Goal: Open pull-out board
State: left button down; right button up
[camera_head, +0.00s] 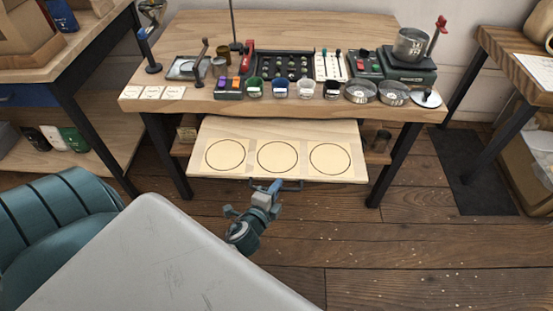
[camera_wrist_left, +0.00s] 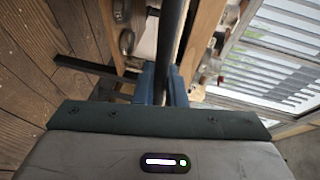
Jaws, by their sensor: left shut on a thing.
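The pull-out board (camera_head: 277,134) is a pale wooden panel with three dark ring outlines. It sticks out from under the front of the wooden worktable (camera_head: 200,103), with all three rings in view. A dark bar handle (camera_head: 292,187) runs along its front edge. My left gripper (camera_head: 267,187) is at the left part of this handle and shut on it. In the left wrist view the blue fingers (camera_wrist_left: 160,86) close around the dark bar (camera_wrist_left: 172,35). The fingers partly hide the handle. My right gripper is in neither view.
Cups, a button panel and a scale with a metal pot (camera_head: 410,44) stand on the worktable. A side bench (camera_head: 60,62) is at left and another table (camera_head: 520,55) at right. The plank floor (camera_head: 400,250) in front of the board is open at right.

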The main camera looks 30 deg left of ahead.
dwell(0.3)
pick_arm(q)
jog(key=c, duration=1.5)
grip_release()
jog(key=shift+s, duration=0.1)
